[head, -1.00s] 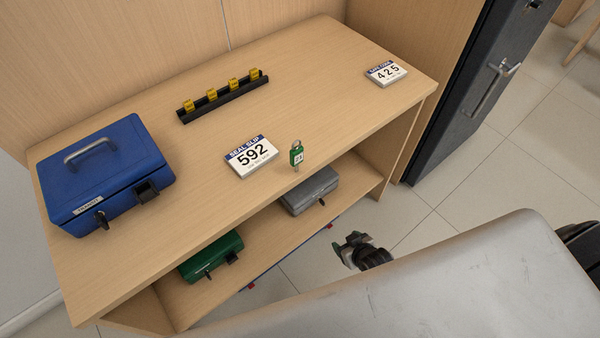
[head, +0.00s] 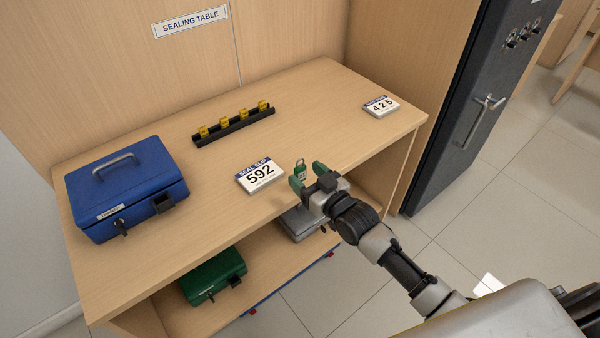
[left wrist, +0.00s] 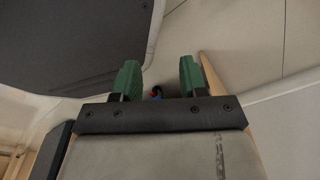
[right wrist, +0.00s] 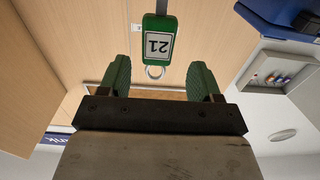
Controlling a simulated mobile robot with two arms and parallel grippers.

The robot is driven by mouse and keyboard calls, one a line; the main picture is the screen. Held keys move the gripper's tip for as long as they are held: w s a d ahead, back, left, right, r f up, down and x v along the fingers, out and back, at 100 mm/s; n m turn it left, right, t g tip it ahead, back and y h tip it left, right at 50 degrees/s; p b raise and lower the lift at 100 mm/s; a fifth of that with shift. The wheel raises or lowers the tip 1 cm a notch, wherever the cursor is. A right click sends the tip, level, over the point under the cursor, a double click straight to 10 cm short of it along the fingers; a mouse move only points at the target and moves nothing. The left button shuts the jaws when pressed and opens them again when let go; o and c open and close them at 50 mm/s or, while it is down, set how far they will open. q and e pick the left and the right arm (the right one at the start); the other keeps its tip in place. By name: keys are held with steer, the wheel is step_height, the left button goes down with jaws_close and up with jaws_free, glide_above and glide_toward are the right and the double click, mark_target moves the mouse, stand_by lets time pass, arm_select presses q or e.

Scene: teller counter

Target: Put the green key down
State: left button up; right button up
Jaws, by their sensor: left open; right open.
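The green key (head: 300,170), with a white label reading 21, is upright near the front edge of the wooden table (head: 330,100). Its ring is at the top. My right gripper (head: 309,175) is open at the key, coming from the front. In the right wrist view the green key tag (right wrist: 158,42) lies just past the fingertips, roughly centred between them, with its grey shaft beyond. I cannot tell whether a finger touches it. My left gripper (left wrist: 156,78) is open and empty in the left wrist view, away from the table.
A SEAL SLIP 592 card (head: 261,175) lies left of the key. A blue box (head: 125,190), a black rack with yellow tags (head: 235,127) and a 425 card (head: 381,106) are on the tabletop. Green (head: 213,275) and grey boxes (head: 298,225) sit on the shelf below.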

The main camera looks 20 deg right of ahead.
mark_target(302, 168)
steer(key=shift+w+a+r, duration=0.1)
steer(key=shift+w, duration=0.25)
steer(key=x, duration=0.4)
steer(key=shift+w, duration=0.35)
steer(key=c, duration=1.1)
steer(key=shift+o, duration=0.2)
steer(key=shift+r, duration=0.15)
